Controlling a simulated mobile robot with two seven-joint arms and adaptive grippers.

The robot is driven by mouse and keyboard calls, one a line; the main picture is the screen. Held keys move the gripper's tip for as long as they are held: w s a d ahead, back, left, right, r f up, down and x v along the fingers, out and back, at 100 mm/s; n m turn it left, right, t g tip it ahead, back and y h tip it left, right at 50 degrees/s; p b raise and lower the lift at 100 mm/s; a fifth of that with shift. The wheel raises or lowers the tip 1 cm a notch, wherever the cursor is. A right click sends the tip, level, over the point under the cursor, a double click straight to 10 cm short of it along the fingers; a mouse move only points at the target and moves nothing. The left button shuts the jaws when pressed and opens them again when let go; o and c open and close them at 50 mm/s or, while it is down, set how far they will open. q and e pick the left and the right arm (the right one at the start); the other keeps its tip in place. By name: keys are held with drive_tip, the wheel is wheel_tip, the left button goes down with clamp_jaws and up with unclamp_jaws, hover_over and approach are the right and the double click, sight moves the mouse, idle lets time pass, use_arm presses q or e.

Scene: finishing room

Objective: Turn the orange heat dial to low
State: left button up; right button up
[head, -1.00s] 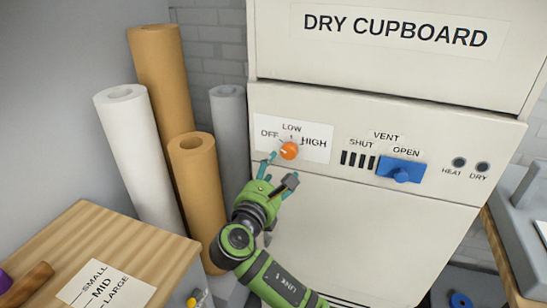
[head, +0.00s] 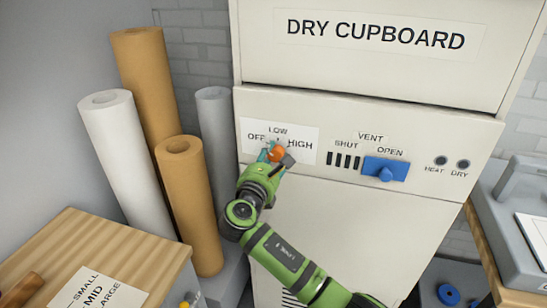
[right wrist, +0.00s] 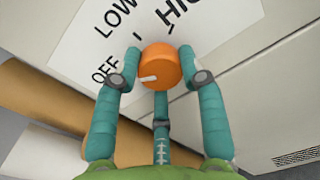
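The orange heat dial (head: 277,154) sits on a white label on the cupboard front, with OFF to its left, LOW above and HIGH to its right. In the right wrist view the dial (right wrist: 163,65) shows a white pointer mark on its left side, toward the word OFF. My right gripper (head: 276,159) is at the dial. In the right wrist view its teal fingers (right wrist: 161,55) are closed in on both sides of the dial, and a third finger is just below it. The fingertips appear to touch the dial. My left gripper is not in view.
A blue vent slider (head: 385,169) is right of the dial, at the OPEN end. Tall tan and white rolls (head: 125,165) stand left of the cupboard. A wooden-topped bench (head: 75,250) is at front left, and a grey machine (head: 520,225) is at right.

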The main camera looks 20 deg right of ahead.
drive_tip(key=shift+c, duration=0.8)
drive_tip(key=shift+m, duration=0.3)
drive_tip(key=shift+f+m, duration=0.1)
drive_tip(key=shift+m, duration=0.9)
drive_tip(key=m+b, duration=0.1)
drive_tip(key=m, duration=0.1)
drive_tip(key=shift+m, duration=0.4)
drive_tip(key=m+b, duration=0.1)
drive_tip(key=m, duration=0.2)
drive_tip(key=shift+m+y+b, duration=0.3)
drive_tip(key=shift+m+b, duration=0.6)
drive_tip(key=shift+m, duration=0.6)
